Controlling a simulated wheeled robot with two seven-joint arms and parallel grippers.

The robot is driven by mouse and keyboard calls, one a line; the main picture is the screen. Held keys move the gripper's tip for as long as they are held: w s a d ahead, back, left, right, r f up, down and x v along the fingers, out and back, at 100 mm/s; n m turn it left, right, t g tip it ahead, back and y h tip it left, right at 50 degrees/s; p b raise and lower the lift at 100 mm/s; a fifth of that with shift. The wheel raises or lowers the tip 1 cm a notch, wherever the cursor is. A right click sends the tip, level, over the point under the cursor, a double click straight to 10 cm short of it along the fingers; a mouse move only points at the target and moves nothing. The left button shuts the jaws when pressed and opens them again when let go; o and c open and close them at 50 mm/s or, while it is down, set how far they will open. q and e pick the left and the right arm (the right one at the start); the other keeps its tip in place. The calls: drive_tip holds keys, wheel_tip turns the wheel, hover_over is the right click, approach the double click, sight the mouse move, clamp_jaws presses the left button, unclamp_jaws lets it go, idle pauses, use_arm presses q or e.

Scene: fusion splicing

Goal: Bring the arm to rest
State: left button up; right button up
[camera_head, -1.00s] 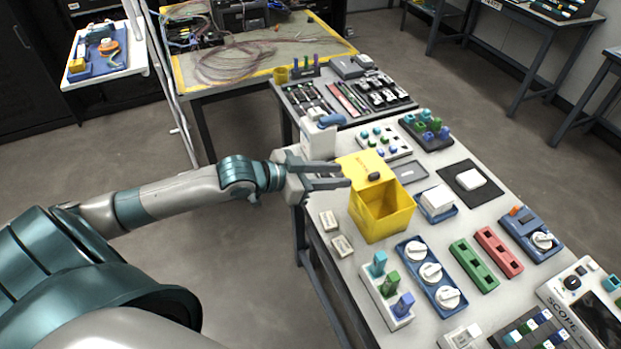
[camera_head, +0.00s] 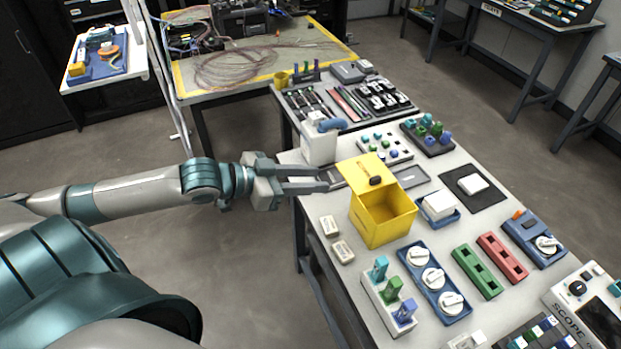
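My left arm comes in from the left, and my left gripper (camera_head: 322,180) is at the near left edge of the work table (camera_head: 318,230). Its two fingers are apart with nothing visible between them. The fingertips are just left of the yellow box (camera_head: 383,222), whose lid is open, and in front of the white dispenser (camera_head: 318,146) with a blue top. I cannot tell whether the fingers touch anything. My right gripper is not in view.
Several parts stand on the table: a blue tray with white knobs (camera_head: 431,277), green (camera_head: 477,272) and red (camera_head: 503,257) holders, and a scope (camera_head: 590,312). A yellow-edged bench (camera_head: 262,62) with cables stands behind. Open floor (camera_head: 240,255) lies left of the table.

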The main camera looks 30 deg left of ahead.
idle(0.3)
use_arm(q)
drive_tip(key=w+a+f+n+y, duration=0.2)
drive_tip(key=a+f, duration=0.4)
drive_tip(key=f, duration=0.4)
drive_tip(key=w+a+f+n+y, duration=0.1)
drive_tip(key=a+f+n+y, duration=0.15)
drive_tip(key=a+f, duration=0.55)
drive_tip(key=s+a+f+g+y, duration=0.1)
drive_tip(key=s+f, duration=0.3)
drive_tip(key=f, duration=0.7)
drive_tip(key=s+a+f+g+y, duration=0.15)
drive_tip(key=s+f, duration=0.25)
drive_tip(key=f, duration=0.6)
drive_tip(key=s+d+f+g+y, duration=0.1)
drive_tip(key=s+d+f+g, duration=0.35)
drive_tip(key=s+f, duration=0.8)
drive_tip(key=s+d+f+g, duration=0.1)
drive_tip(key=s+d+f, duration=0.6)
drive_tip(key=s+f, duration=0.55)
drive_tip(key=s+d+f+g, duration=0.1)
drive_tip(key=s+d+f, duration=0.1)
drive_tip(key=s+d, duration=0.2)
drive_tip(key=s+d+f+g, duration=0.1)
drive_tip(key=s+d, duration=0.4)
drive_tip(key=s, duration=0.5)
drive_tip(key=shift+s+d+f+h, duration=0.25)
drive_tip(key=shift+s+f+h, duration=0.05)
drive_tip(key=shift+f, duration=0.2)
